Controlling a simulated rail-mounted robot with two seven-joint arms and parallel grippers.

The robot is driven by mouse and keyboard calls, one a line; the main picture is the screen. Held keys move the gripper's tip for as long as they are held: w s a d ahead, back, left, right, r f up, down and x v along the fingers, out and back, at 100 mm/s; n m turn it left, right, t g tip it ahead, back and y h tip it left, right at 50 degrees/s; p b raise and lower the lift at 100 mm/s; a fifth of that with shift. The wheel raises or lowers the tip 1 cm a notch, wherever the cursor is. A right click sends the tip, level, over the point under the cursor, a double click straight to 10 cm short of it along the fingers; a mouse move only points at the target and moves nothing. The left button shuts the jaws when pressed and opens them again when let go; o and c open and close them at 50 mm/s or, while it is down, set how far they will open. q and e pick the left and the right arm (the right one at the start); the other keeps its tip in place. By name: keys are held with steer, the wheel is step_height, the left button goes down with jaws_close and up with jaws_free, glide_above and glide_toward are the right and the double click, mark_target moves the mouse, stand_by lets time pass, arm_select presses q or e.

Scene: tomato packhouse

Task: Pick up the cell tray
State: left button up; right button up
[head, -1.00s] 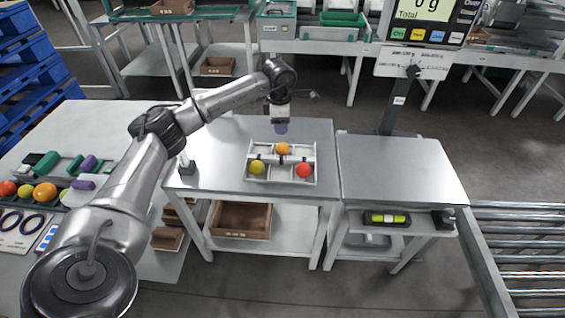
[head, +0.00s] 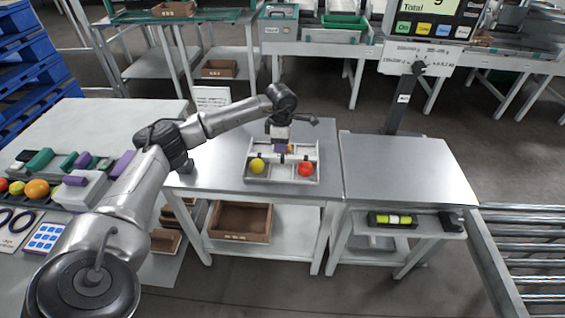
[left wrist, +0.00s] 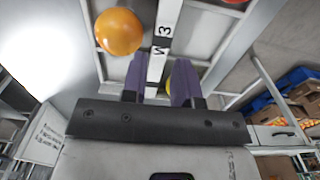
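The cell tray (head: 283,180) is a shallow white tray with dividers and a raised middle bar, lying on the grey table. It holds a yellow tomato (head: 257,165), a red tomato (head: 305,168) and an orange tomato (head: 290,149), partly hidden by my gripper. My left gripper (head: 281,152) points down over the tray's middle. In the left wrist view, its purple fingers (left wrist: 160,82) stand apart on either side of the white bar (left wrist: 165,35) marked with a 3. A gap shows beside the bar, so the gripper looks open. My right gripper is not in view.
The tray's table (head: 215,165) is otherwise mostly clear. A bare grey table (head: 400,170) adjoins it on the right, with a scale display post (head: 403,100) behind. A roller conveyor (head: 525,240) lies far right. Tomatoes and coloured items crowd the left table (head: 100,115).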

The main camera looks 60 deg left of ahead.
mark_target(281, 156)
arm_select(q)
step_height(281, 156, down, 5)
steer(key=b, duration=0.3)
steer(key=shift+d+r, duration=0.1)
steer(key=shift+f+p, duration=0.2)
steer(key=shift+p, duration=0.15)
stand_by(0.4)
jaws_close()
